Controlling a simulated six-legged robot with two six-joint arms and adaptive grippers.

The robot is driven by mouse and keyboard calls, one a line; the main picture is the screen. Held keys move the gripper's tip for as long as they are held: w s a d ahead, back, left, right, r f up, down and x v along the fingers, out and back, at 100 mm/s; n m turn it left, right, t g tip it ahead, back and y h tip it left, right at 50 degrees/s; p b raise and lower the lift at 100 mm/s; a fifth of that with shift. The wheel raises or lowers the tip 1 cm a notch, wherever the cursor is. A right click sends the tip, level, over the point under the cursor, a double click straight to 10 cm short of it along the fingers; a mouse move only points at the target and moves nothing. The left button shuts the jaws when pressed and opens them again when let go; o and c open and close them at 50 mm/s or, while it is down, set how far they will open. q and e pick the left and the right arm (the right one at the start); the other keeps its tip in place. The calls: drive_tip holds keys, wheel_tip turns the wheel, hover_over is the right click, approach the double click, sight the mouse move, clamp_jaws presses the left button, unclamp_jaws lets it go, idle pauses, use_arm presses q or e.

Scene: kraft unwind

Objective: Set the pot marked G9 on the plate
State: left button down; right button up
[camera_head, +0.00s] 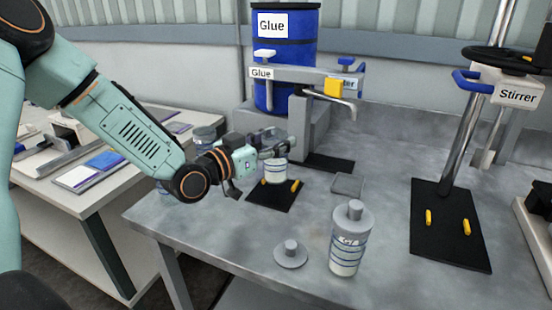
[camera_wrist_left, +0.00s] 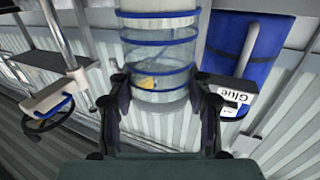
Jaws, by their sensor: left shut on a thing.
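My left gripper (camera_head: 268,148) is shut on a pale pot with blue bands (camera_head: 275,174). In the left wrist view the gripper's fingers (camera_wrist_left: 162,105) close around the pot (camera_wrist_left: 157,52) from both sides; no marking on it can be read. In the head view the pot is over a black plate (camera_head: 262,204) with two yellow pegs, in front of the glue stand. I cannot tell whether it touches the plate. Another banded pot with a grey lid (camera_head: 345,252) stands upright on the bench; its marking is too small to read. My right gripper is out of view.
A blue glue drum (camera_head: 286,50) stands behind the glue stand (camera_head: 310,76) and its tap. A loose grey lid (camera_head: 290,256) and a small grey square (camera_head: 347,184) lie on the bench. The stirrer (camera_head: 512,92) and its black plate (camera_head: 447,245) stand at right.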

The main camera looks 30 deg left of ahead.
use_arm(q)
drive_tip(key=shift+s+d+f, duration=0.15)
drive_tip(key=shift+f, duration=0.2)
wheel_tip(320, 180, down, 2)
drive_tip(key=shift+f+b, duration=0.2)
drive_tip(key=shift+b, duration=0.3)
drive_tip(key=shift+w+a+f, duration=0.2)
drive_tip(key=shift+w+f, duration=0.05)
drive_tip(key=shift+s+d, duration=0.15)
drive_tip(key=shift+s, duration=0.1)
drive_tip(key=c, duration=1)
unclamp_jaws()
drive_tip(key=o, duration=0.4)
drive_tip(key=shift+w+f, duration=0.2)
drive_tip(key=shift+s+r, duration=0.1)
drive_tip(key=shift+s, duration=0.1)
drive_tip(key=shift+r, duration=0.15)
